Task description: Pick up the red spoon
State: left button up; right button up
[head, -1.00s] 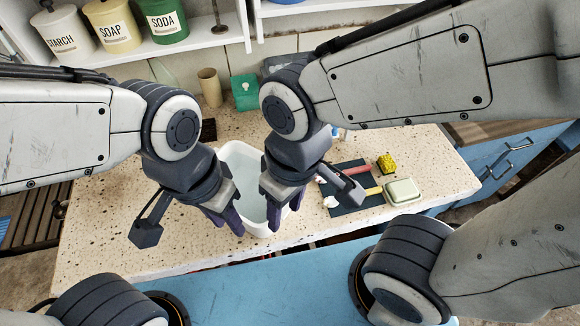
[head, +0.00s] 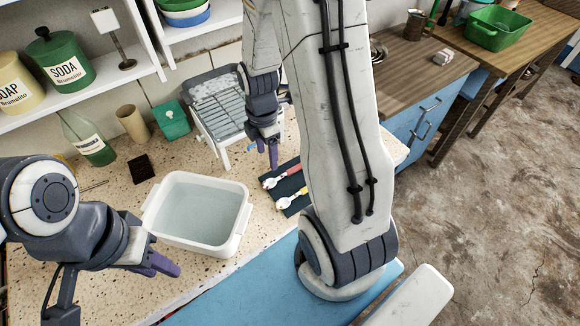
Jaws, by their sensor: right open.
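The red spoon (head: 285,175) lies on a dark mat (head: 298,208) on the speckled stone counter, its pale bowl end to the left. A similar spoon with a yellow handle (head: 286,201) lies just below it on the mat. My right arm covers the right part of the mat. My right gripper (head: 268,156) is open and points down, above and left of the red spoon in the picture, apart from it. My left gripper (head: 160,268) is at the lower left, near the front of the white basin; its finger gap is unclear.
A white basin of water (head: 245,213) stands left of the mat. Behind are a metal washboard-like rack (head: 218,105), green box (head: 173,120), beige cup (head: 133,124) and bottle (head: 88,140). Shelves with tins (head: 58,62) hang above. A wooden worktop (head: 420,65) lies right.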

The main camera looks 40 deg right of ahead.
send_over(273, 182)
jog(key=f, duration=0.5)
jog(key=shift+w+f, duration=0.2)
jog(key=shift+w, duration=0.05)
jog(key=shift+s+f+p, duration=0.2)
jog(key=shift+f+p, duration=0.15)
jog(key=shift+f, duration=2.35)
grip_shut()
